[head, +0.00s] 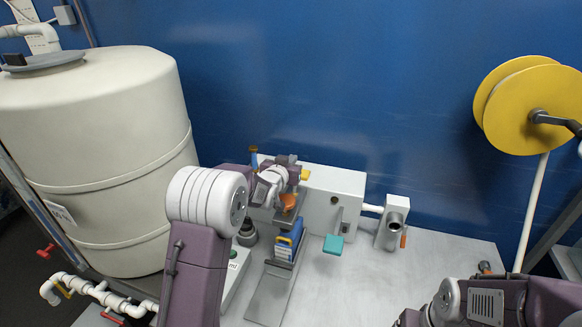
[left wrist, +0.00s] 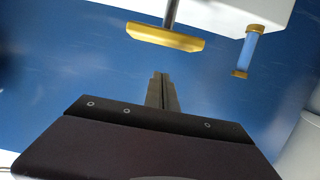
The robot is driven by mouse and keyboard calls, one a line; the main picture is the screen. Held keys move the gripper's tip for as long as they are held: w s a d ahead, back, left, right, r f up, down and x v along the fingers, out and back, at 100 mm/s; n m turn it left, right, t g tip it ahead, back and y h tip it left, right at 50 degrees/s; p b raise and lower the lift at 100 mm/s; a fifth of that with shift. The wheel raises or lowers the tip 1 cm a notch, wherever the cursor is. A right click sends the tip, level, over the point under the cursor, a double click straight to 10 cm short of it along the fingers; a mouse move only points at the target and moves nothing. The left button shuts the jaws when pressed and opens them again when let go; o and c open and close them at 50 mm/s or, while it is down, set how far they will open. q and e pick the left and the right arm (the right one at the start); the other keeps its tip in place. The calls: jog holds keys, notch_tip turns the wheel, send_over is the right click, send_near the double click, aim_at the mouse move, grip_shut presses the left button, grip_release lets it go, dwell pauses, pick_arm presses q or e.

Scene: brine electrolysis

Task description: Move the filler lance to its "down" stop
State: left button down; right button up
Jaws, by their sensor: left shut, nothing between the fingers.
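My left gripper (head: 286,161) is at the filling machine's white housing (head: 336,190), its fingers shut and empty. The fingers also show in the left wrist view (left wrist: 161,90), pointing toward a yellow bar handle (left wrist: 166,37) on a grey rod, with a gap between them. In the head view the yellow handle (head: 305,174) shows just right of the gripper. I cannot tell for sure which part is the filler lance; my wrist hides part of the machine. An orange part (head: 288,202) sits below the gripper, above a blue container (head: 285,247).
A teal paddle lever (head: 333,243) hangs on the housing's front. A blue tube with brass ends (left wrist: 247,50) is beside the housing. A large beige tank (head: 95,150) stands left, a yellow reel (head: 530,105) right. The bench (head: 370,285) is clear at front right.

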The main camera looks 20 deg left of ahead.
pick_arm(q)
notch_tip(320, 180, down, 3)
jog(key=shift+s+r, duration=0.1)
jog(key=shift+s, duration=0.05)
jog(key=shift+d+f, duration=0.15)
jog(key=shift+f, duration=0.25)
